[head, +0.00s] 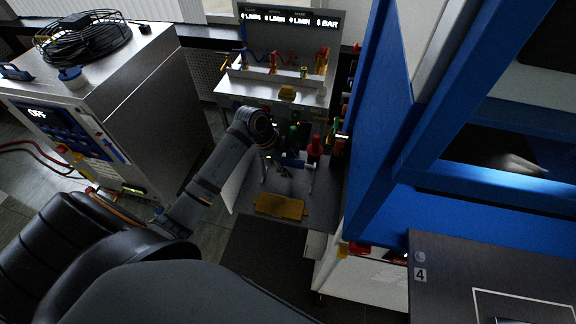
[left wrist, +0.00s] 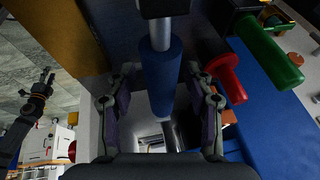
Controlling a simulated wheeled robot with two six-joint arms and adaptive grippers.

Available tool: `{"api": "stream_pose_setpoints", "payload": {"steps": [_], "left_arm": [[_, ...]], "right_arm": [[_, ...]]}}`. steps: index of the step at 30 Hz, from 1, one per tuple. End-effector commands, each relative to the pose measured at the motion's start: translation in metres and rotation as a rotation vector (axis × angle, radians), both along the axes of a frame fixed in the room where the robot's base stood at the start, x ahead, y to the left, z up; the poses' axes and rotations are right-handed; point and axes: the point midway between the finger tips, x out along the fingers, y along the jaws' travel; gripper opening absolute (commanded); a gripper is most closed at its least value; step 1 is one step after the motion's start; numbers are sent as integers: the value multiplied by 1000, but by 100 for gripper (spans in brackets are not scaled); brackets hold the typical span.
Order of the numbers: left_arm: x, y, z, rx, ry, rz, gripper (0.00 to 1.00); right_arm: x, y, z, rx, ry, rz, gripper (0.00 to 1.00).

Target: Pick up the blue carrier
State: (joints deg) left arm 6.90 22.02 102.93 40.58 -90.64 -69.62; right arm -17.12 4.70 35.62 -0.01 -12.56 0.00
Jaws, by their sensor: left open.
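A blue cylinder on a grey rod, which looks like the blue carrier (left wrist: 163,78), lies between the fingers of my left gripper (left wrist: 160,100) in the left wrist view. The fingers are open, one on each side of it, with gaps visible. In the head view the blue piece (head: 293,162) shows small in front of the bench, with my left gripper (head: 277,166) beside it. A dark arm, seemingly my right one, shows at the left of the left wrist view with its small gripper (left wrist: 46,78); its jaw state is unclear.
A red handle (left wrist: 228,78) and a green handle (left wrist: 268,52) are close right of the left fingers. A yellow plate (head: 280,206) lies below on the bench. A blue press frame (head: 375,130) stands right; a grey cabinet (head: 150,85) stands left.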

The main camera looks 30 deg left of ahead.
Motion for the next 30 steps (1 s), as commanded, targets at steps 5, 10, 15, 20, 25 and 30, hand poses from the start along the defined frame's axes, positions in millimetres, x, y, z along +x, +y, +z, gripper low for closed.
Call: {"api": "stream_pose_setpoints", "payload": {"steps": [5, 10, 15, 20, 25, 30], "left_arm": [[0, 0, 0, 0, 0, 0, 52], [0, 0, 0, 0, 0, 0, 32], [0, 0, 0, 0, 0, 0, 9], [0, 0, 0, 0, 1, 0, 0], [1, 0, 1, -1, -3, -1, 0], [1, 0, 3, -1, -4, -1, 0]], "right_arm": [[-1, 1, 0, 1, 1, -1, 40], [-1, 3, 0, 3, 2, -1, 40], [-1, 3, 0, 4, 3, -2, 40], [-2, 3, -1, 4, 4, -2, 40], [-2, 3, 0, 4, 4, -2, 40], [-2, 3, -1, 4, 5, -1, 40]]}}
